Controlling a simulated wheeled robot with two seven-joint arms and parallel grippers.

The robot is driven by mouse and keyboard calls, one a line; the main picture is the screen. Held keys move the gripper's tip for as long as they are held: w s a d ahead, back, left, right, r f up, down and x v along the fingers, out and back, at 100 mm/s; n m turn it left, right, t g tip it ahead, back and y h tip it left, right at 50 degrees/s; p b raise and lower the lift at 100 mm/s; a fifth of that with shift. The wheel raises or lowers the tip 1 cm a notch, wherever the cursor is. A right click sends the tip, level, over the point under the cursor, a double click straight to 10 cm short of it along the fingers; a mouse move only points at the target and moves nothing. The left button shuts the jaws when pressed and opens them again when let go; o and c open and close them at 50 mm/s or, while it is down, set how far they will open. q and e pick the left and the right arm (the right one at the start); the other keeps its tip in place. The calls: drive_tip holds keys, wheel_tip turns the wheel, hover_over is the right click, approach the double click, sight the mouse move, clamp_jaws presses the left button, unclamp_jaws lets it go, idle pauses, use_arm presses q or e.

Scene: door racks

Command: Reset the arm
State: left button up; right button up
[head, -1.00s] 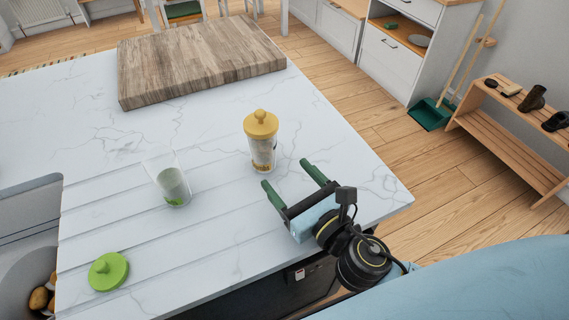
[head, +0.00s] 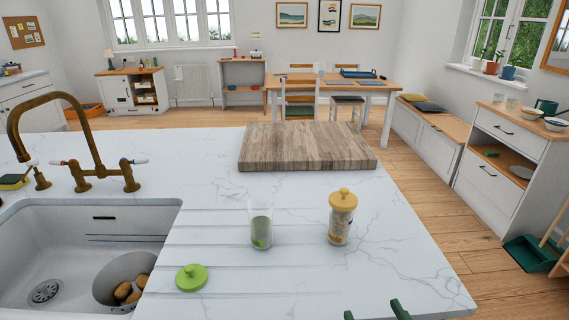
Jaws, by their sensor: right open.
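My right gripper (head: 375,311) shows only as two green fingertips at the bottom edge, spread apart with nothing between them. It is open, near the counter's front edge. A jar with a yellow lid (head: 342,217) stands upright on the white marble counter, beyond the fingertips and apart from them. A clear glass (head: 261,231) with something green low inside stands to its left. A green lid (head: 191,277) lies on the counter at the front left. My left gripper is not in view.
A wooden board (head: 305,148) lies at the counter's far side. A sink (head: 40,235) with a brass tap (head: 84,150) is at the left, holding a grey bowl (head: 108,272) with brown items. The counter's right side (head: 410,260) is clear.

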drive_tip(key=s+d+f+m+g+h, duration=0.1)
drive_tip(key=d+f+m+g+h, duration=0.25)
drive_tip(key=m, duration=0.75)
drive_tip(key=s+d+f+m+g+h, duration=0.25)
drive_tip(key=d+m, duration=0.25)
drive_tip(key=m, duration=0.5)
drive_tip(key=s+a+f+m+g+y, duration=0.25)
drive_tip(key=s+f+m+g, duration=0.4)
drive_tip(key=s+m, duration=0.6)
wheel_tip(320, 180, down, 25)
drive_tip(key=m+g, duration=0.3)
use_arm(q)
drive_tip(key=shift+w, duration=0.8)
use_arm(e)
drive_tip(key=s+d+f, duration=0.3)
drive_tip(key=s+f, duration=1)
drive_tip(key=s, duration=0.2)
drive_tip(key=shift+s+f+g, duration=0.35)
drive_tip(key=shift+f+g, duration=0.05)
drive_tip(key=shift+g, duration=0.05)
